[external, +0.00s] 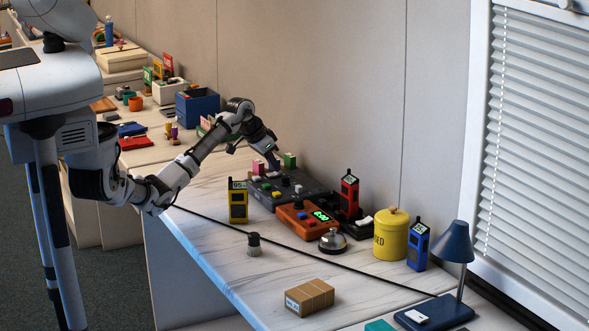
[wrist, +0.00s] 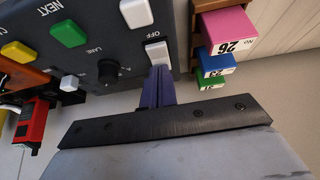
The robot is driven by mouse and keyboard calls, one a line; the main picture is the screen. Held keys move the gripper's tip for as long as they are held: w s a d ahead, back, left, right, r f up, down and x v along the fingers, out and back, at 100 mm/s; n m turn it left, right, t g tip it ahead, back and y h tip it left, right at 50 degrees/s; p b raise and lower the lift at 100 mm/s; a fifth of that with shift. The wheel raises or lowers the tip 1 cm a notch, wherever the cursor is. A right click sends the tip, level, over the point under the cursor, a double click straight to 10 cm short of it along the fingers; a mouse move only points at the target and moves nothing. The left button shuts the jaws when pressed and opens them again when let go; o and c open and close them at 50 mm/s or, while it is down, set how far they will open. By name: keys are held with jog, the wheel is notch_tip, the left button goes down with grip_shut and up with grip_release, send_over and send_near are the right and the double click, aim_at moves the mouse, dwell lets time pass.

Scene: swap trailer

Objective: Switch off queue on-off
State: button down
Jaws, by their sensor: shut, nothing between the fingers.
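The dark grey queue console (external: 262,196) lies on the counter in the external view. In the wrist view, a white rocker switch (wrist: 156,50) sits near the edge of the console face (wrist: 115,50), with the word OFF printed beside it. My gripper (wrist: 157,72) is shut, its dark blue fingers together and empty. The fingertips are at the near end of the switch; whether they press on it, I cannot tell. In the external view my gripper (external: 273,164) reaches down over the console's far side. The side of the switch nearest the fingers is partly hidden.
The console also carries a green NEXT button (wrist: 67,33), a white button (wrist: 136,13) and a LANE knob (wrist: 108,71). Coloured number blocks (wrist: 228,32) stand close to the switch. An orange device (external: 298,219) and a yellow handset (external: 238,203) stand in front of the console.

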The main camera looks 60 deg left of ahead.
aim_at(274, 174)
notch_tip(274, 174, up, 4)
jog(key=p, duration=0.3)
jog(key=shift+w+p, duration=0.15)
jog(key=shift+p, duration=0.25)
jog(key=s+f+b+v, duration=0.1)
jog(key=b+v, duration=0.1)
jog(key=v, duration=0.7)
jog(key=shift+s+r+b, duration=0.3)
jog(key=shift+s+r, duration=0.05)
jog(key=shift+s, duration=0.2)
